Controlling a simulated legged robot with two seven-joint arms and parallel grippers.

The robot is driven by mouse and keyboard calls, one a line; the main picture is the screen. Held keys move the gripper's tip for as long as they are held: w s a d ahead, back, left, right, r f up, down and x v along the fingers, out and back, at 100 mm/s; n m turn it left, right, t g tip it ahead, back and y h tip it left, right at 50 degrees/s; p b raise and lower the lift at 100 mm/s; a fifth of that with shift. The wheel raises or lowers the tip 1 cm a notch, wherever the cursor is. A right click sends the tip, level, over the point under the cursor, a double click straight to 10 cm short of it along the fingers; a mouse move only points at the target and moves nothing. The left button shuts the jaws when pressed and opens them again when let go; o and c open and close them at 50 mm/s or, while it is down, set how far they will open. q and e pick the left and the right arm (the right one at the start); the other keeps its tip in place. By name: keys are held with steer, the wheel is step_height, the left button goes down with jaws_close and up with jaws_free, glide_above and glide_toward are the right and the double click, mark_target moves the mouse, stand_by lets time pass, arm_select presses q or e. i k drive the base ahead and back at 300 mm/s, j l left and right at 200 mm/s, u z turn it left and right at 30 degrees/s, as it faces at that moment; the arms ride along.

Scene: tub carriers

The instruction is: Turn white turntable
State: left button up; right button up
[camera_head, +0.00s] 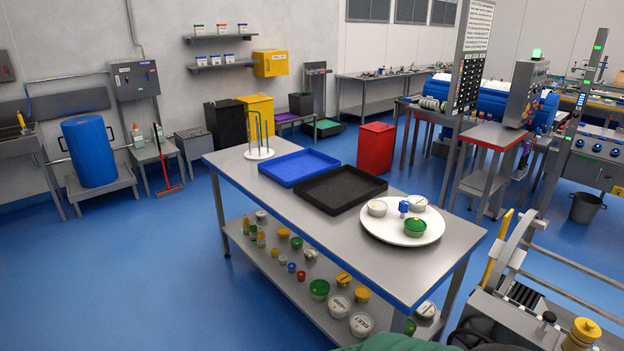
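The white turntable (376,229) is a round disc lying flat at the right end of a steel worktable. A blue knob (403,206) stands near its middle. A green tub (415,228) sits toward its front, a white tub (377,208) on its left side and another white tub (417,204) toward its back. Neither of my grippers shows in the head view, so nothing of mine is seen touching the turntable.
On the steel worktable (252,196) lie a black tray (327,206) and a blue tray (271,178), with a wire stand on a white base (259,155) at the far left corner. A lower shelf (275,285) holds several tubs. A machine (510,310) stands at the near right. Blue floor is open at left.

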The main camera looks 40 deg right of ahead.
mark_target(389, 228)
steer(key=i+z, duration=0.3)
steer(key=i, duration=0.25)
steer(key=i+j+z, duration=0.1)
steer(key=i+z, duration=0.2)
steer(key=i, duration=0.25)
steer(key=i+j+z, duration=0.3)
steer(key=i, duration=0.25)
